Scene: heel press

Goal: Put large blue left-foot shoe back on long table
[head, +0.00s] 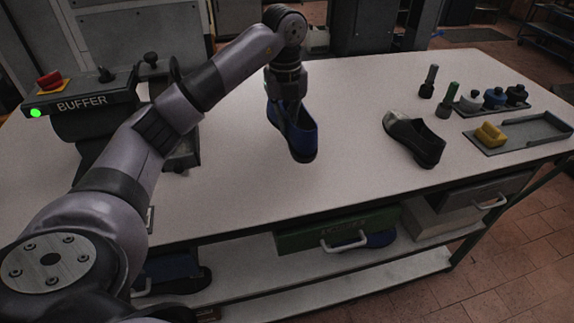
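A blue shoe (297,135) with a dark sole is over the middle of the long table (232,194), its toe pointing toward me. My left gripper (287,97) reaches down from above onto the shoe's far end and appears shut on it. The fingertips are partly hidden by the shoe. I cannot tell whether the sole touches the tabletop. My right gripper is out of view.
A machine marked BUFFER (82,103) stands left. A green drawer (338,228) hangs below the tabletop.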

